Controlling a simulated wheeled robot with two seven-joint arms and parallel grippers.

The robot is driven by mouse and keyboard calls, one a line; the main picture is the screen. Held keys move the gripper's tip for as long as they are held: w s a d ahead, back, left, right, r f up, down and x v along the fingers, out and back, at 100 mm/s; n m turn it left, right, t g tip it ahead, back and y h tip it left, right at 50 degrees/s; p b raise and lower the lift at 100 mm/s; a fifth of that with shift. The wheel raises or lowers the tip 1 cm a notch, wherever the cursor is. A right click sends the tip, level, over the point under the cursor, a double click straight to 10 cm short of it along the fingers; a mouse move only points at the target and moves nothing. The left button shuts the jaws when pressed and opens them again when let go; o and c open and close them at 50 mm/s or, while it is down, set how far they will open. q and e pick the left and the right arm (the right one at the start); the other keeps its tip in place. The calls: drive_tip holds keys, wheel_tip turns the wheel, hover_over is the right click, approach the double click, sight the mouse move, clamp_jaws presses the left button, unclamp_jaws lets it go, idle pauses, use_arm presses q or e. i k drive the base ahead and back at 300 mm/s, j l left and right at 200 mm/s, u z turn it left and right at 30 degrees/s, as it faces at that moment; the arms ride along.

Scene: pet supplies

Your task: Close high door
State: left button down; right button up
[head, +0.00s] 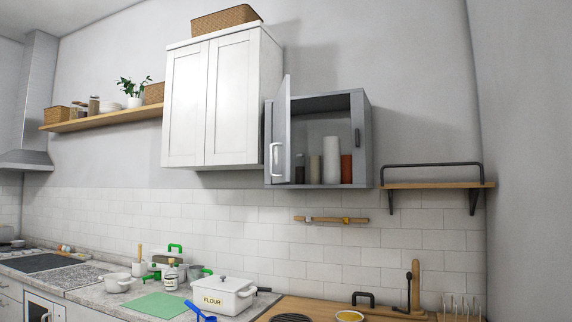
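A small grey wall cabinet (368,140) hangs on the wall right of centre in the head view. Its door (282,130) is hinged on the left side and stands open, swung outward so that I see it at a steep angle. A light vertical handle (276,160) is on the door. Inside stand a tall white cylinder (331,160), a reddish-brown item (346,168), a beige item (315,168) and a dark item (300,168). Neither of my grippers shows in this view.
A larger white cabinet (208,100) with both doors shut hangs to the left, close to the grey one. A small wooden shelf (435,185) with a black rail is to the right. Below, the counter holds a flour box (222,296), pots and a green mat (160,305).

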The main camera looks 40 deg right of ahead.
sight(280, 153)
drive_tip(key=i+l+z, duration=0.15)
drive_tip(key=i+z, duration=0.65)
drive_tip(key=i+j+z, duration=0.1)
drive_tip(key=i+z, duration=0.6)
drive_tip(key=i, duration=0.5)
drive_tip(key=z, duration=0.5)
